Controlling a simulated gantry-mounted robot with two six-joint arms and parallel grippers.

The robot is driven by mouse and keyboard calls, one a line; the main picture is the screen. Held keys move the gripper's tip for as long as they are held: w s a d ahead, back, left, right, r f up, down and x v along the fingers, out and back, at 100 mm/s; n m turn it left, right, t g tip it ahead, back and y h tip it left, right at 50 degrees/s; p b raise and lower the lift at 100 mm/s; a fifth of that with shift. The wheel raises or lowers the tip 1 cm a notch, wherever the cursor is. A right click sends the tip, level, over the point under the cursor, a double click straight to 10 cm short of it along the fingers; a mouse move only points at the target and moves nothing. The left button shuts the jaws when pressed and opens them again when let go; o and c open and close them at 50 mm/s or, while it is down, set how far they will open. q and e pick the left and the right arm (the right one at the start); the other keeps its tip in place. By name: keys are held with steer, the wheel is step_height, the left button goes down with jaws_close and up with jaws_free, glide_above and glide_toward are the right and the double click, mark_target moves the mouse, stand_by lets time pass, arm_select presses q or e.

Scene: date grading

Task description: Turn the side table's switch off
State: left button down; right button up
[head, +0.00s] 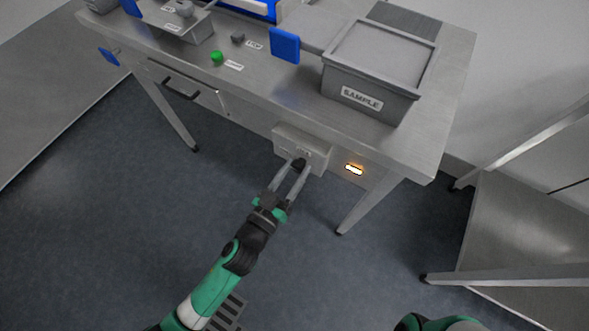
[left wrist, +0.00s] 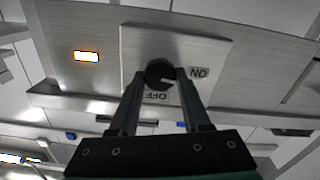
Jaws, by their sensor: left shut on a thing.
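The side table's switch is a dark round knob (left wrist: 158,73) on a grey box (head: 284,133) at the table's front edge. In the left wrist view an ON label (left wrist: 199,73) lies right of the knob and an upside-down OFF label (left wrist: 157,96) just below it. A pale mark on the knob seems to face the ON side. My left gripper (head: 300,164) is shut on the knob, one finger on each side. An indicator lamp (head: 354,169) beside the box glows orange; it also shows in the left wrist view (left wrist: 87,56). My right gripper is out of view.
A grey SAMPLE bin (head: 372,80) stands on the tabletop above the switch. A green button (head: 216,57) and blue parts (head: 285,45) are farther left. A drawer handle (head: 181,88) sits on the front.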

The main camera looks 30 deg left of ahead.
arm_select(q)
steer(key=m, duration=0.4)
steer(key=shift+d, duration=0.1)
steer(key=m, duration=0.4)
steer(key=shift+m, duration=0.3)
steer(key=m+p, duration=0.1)
steer(key=m, duration=0.3)
steer(key=shift+d, duration=0.1)
steer(key=shift+f+m, duration=0.1)
steer(key=shift+m, duration=2)
steer(key=shift+c, duration=1.8)
jaws_free()
steer(key=shift+s, duration=0.1)
